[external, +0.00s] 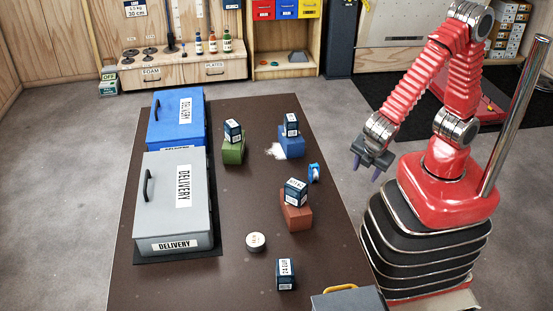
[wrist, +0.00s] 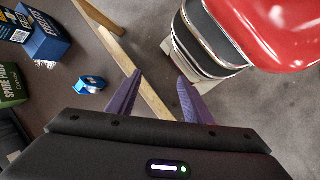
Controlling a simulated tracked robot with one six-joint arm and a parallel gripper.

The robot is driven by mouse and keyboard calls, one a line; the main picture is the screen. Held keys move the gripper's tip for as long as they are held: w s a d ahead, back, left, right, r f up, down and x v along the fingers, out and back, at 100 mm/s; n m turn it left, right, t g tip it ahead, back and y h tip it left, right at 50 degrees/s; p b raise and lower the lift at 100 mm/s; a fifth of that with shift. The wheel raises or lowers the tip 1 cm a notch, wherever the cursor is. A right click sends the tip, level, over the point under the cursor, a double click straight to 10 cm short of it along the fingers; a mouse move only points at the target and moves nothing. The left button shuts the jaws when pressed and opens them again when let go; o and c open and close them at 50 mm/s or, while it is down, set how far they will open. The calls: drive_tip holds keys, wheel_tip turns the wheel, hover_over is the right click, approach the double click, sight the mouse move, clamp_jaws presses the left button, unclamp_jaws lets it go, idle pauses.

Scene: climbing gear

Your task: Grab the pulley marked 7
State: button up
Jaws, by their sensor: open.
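A small blue pulley (external: 314,172) with a pale part lies on the dark table, right of centre near the right edge. It also shows in the wrist view (wrist: 90,85), left of the fingers. Its marking is too small to read. My gripper (external: 366,171) is open and empty, raised near the table's right edge, apart from the pulley and to its right. In the wrist view its two purple fingers (wrist: 160,76) stand apart, with the table edge and grey floor below them.
Dark boxes sit on a green block (external: 232,153), a blue block (external: 291,147) with white powder, and a red block (external: 297,218). A round tin (external: 255,241) and another dark box (external: 286,274) are nearer. Blue (external: 168,125) and grey (external: 165,210) delivery boxes line the left.

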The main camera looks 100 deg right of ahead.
sight(316, 170)
drive_tip(key=w+f+n+h, duration=0.4)
drive_tip(key=w+n, duration=0.1)
drive_tip(key=w+f+n+h, duration=0.2)
drive_tip(key=shift+w+d+f+n+t, duration=0.2)
drive_tip(key=shift+d+n+t, duration=0.1)
drive_tip(key=shift+d+t, duration=0.1)
drive_tip(key=w, duration=0.1)
drive_tip(key=n+h, duration=0.1)
drive_tip(key=w+t, duration=0.1)
drive_tip(key=shift+w+d+r+n, duration=0.15)
drive_tip(key=shift+w+r+n, duration=0.1)
drive_tip(key=shift+w+n, duration=0.05)
drive_tip(key=shift+n+t+h, duration=0.6)
drive_tip(key=shift+n+h, duration=0.2)
drive_tip(key=w+r, duration=0.3)
drive_tip(key=shift+d+r, duration=0.25)
drive_tip(key=shift+d, duration=0.1)
drive_tip(key=shift+d, duration=0.1)
drive_tip(key=shift+d+f, duration=0.1)
drive_tip(key=shift+d, duration=0.15)
drive_tip(key=x, duration=0.8)
